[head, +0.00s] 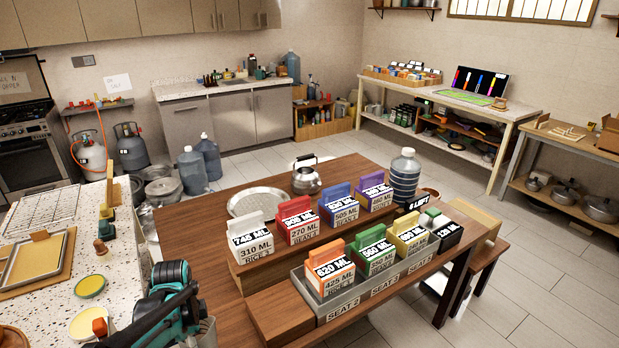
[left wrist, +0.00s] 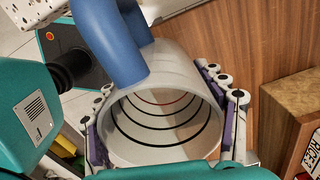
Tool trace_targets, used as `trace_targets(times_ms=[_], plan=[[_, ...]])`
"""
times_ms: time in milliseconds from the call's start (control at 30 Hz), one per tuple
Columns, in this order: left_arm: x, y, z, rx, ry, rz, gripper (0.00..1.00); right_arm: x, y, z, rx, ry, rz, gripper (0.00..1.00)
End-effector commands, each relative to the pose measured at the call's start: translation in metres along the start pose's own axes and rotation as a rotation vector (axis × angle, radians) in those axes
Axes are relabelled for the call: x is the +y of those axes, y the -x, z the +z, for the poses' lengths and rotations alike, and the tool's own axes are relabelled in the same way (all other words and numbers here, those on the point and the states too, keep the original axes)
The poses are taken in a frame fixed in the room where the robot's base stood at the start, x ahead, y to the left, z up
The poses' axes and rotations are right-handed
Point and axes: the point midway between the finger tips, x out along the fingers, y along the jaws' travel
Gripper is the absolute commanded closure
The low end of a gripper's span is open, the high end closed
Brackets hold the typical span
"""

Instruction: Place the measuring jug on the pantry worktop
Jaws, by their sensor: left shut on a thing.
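In the left wrist view the measuring jug (left wrist: 180,75) is a pale grey cylinder with dark rings inside and a thick blue handle (left wrist: 108,42). Its open mouth faces the camera. My left gripper (left wrist: 165,105) is shut on it, with a finger pad against each side. In the head view my left gripper (head: 178,305) is low in the picture, between the speckled worktop (head: 130,268) on the left and the wooden table; the jug is not clearly visible there. Another speckled worktop (head: 185,91) runs along the back wall. I cannot tell which is the pantry worktop. My right gripper is not in view.
The left worktop carries a rack, a tray and yellow-topped tubs (head: 90,286). Pots and bottles stand on the floor behind.

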Motion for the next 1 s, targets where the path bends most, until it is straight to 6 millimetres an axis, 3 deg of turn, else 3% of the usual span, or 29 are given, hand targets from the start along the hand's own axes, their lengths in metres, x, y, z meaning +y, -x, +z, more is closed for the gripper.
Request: trace_targets(times_ms=[467,1000], plan=[[0.006,-0.017,-0.032,0.0,0.359,0.0,0.66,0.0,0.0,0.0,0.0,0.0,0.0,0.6],[0.029,-0.05,-0.094,0.0,1.124,0.0,0.66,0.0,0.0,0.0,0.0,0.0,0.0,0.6]])
